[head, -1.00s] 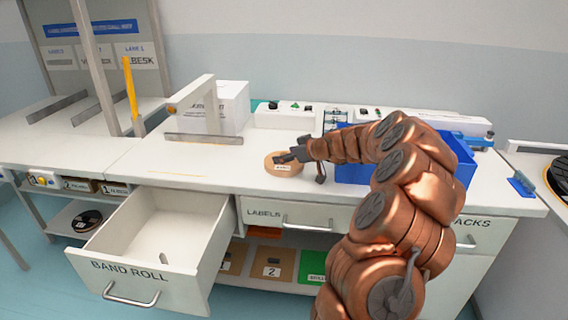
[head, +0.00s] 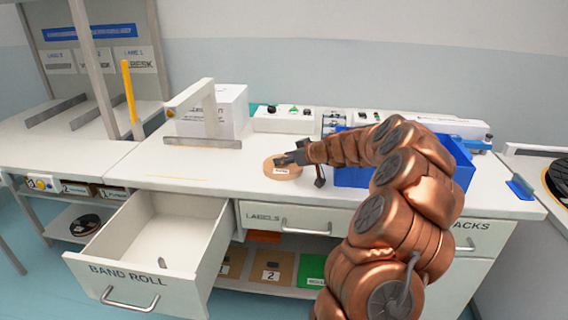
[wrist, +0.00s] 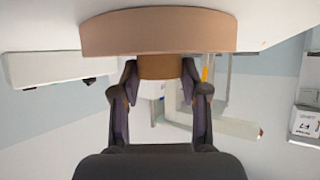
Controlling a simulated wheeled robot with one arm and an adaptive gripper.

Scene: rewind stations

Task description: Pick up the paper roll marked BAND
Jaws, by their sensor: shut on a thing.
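The paper roll (head: 283,171) is a flat tan disc with a small white label on its side, too small to read. It is at the worktop's middle in the head view, left of the blue bin. In the wrist view the roll (wrist: 160,31) fills the top of the picture, with a narrower brown core below it. My gripper (wrist: 160,68) has its two fingers shut on that core. In the head view my gripper (head: 290,158) reaches the roll from the right. I cannot tell whether the roll is clear of the worktop.
An open drawer (head: 130,272) marked BAND ROLL juts out at the front left. A blue bin (head: 350,175) stands right of the roll, close to my arm. A grey-white post frame (head: 205,141) and a white box (head: 233,108) stand behind left.

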